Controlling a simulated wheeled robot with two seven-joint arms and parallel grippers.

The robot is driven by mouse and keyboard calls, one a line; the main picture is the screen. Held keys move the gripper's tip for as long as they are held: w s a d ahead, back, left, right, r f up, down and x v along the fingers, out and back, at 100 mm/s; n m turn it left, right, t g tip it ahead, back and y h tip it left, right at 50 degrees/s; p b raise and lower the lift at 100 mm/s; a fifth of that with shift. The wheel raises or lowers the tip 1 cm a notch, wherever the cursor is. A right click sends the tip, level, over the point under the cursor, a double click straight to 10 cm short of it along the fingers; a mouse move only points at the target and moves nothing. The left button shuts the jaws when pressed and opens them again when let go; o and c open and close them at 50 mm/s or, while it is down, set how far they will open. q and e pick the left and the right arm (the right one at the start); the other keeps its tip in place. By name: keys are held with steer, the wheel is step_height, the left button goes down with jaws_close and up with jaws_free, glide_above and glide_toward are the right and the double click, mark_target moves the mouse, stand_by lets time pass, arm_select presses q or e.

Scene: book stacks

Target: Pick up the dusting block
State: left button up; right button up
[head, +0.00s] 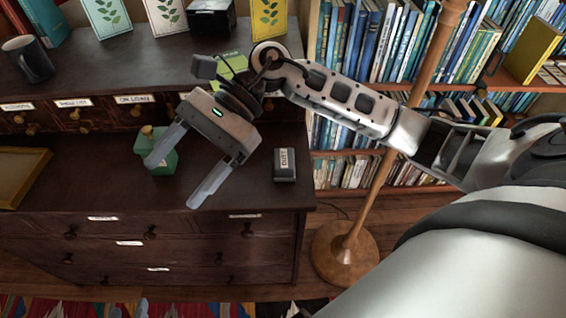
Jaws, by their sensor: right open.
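The dusting block (285,166) is a small dark block with a pale label reading "DUST". In the head view it lies on the dark wooden top of the cabinet, close to its right front corner. My right gripper (171,184) is open, with its two fingers well apart and nothing held between them. It hangs to the left of the block, apart from it, and the block is fully in sight. My left gripper does not show clearly anywhere in the view.
A wooden tray (22,176) lies at far left. A dark mug (28,58) and cards stand on the upper shelf. A wooden pole (382,185) on a round base stands right, before bookshelves.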

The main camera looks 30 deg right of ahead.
steer(key=w+d+f+n+t+h+b, duration=0.1)
steer(key=w+d+f+n+h, duration=0.1)
steer(key=d+n+h, duration=0.3)
steer(key=w+d+f+t+h+b, duration=0.1)
steer(key=w+d+f+h+b, duration=0.15)
steer(key=d, duration=0.45)
steer(key=n+t+h, duration=0.1)
steer(key=n+h, duration=0.1)
steer(key=h, duration=0.4)
glide_toward(284, 158)
steer(key=f, duration=0.1)
steer(key=f+b, duration=0.1)
steer(key=f, duration=0.1)
steer(key=d+f+b, duration=0.1)
steer(key=shift+f, duration=0.4)
steer(key=shift+s+a+f+b, duration=0.1)
steer(key=shift+a+f+b, duration=0.1)
steer(key=shift+f, duration=1.25)
steer(key=shift+s+a+f+b, duration=0.1)
steer(key=shift+a+f, duration=0.1)
steer(key=shift+f, duration=1.25)
arm_select(q)
steer(key=f, duration=0.1)
steer(key=d+f, duration=0.1)
steer(key=f, duration=0.1)
steer(key=shift+t+h, duration=0.3)
steer(key=shift+t, duration=0.1)
arm_select(e)
steer(key=c, duration=1.1)
